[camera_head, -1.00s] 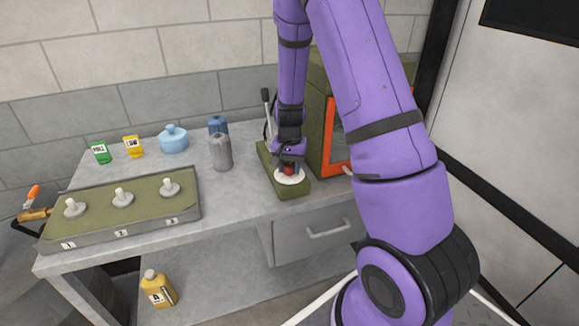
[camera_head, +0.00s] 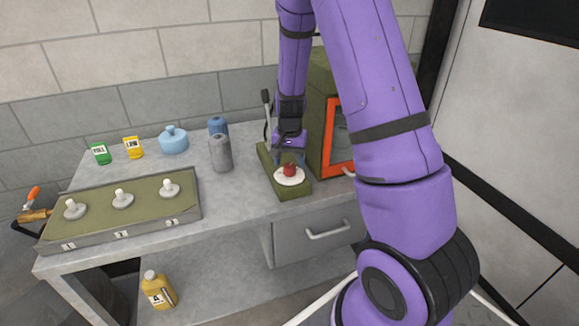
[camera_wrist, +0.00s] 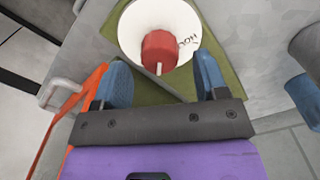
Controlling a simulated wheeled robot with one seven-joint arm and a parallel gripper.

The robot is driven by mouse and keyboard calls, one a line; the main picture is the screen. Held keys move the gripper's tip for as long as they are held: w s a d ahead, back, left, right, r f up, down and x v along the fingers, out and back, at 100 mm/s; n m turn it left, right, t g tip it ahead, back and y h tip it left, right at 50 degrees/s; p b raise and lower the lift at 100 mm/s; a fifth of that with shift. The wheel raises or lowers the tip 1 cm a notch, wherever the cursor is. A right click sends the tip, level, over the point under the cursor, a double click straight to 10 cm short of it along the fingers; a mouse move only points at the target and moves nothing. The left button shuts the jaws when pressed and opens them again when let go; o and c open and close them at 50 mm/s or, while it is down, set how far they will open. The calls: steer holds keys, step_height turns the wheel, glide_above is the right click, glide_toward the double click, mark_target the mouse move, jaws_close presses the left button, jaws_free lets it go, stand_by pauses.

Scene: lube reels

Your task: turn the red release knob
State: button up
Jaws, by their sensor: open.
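The red release knob (camera_head: 289,170) sits on a round white dial plate (camera_head: 290,180) at the front end of a green base (camera_head: 293,191) on the bench. In the wrist view the red knob (camera_wrist: 159,50) stands ahead of my fingertips, with a white mark on its side and dark lettering on the white plate (camera_wrist: 132,27). My gripper (camera_head: 289,154) is open and empty, just behind and above the knob. In the wrist view its two blue fingers (camera_wrist: 160,72) are spread, apart from the knob.
An orange-framed green cabinet (camera_head: 332,135) stands close on the right. A lever (camera_head: 267,112) rises behind the base. A tray with several grey knobs (camera_head: 122,216) lies at the bench's front left.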

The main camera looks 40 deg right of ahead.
step_height(320, 180, up, 8)
stand_by(0.8)
step_height(320, 180, up, 9)
steer(key=n+t, duration=0.1)
steer(key=n, duration=0.1)
glide_above(289, 165)
steer(key=s+a, duration=0.4)
steer(key=s+a+r+n+t, duration=0.1)
steer(key=s+a+r+n, duration=0.1)
steer(key=s, duration=0.5)
steer(key=s+a+r+n+t, duration=0.1)
steer(key=s+a+r+n, duration=0.2)
steer(key=s+r, duration=0.3)
steer(key=s+a+r+n+t, duration=0.2)
steer(key=s+a+r, duration=0.2)
steer(key=s, duration=0.5)
steer(key=shift+s+r, duration=0.35)
steer(key=shift+r, duration=0.2)
stand_by(0.3)
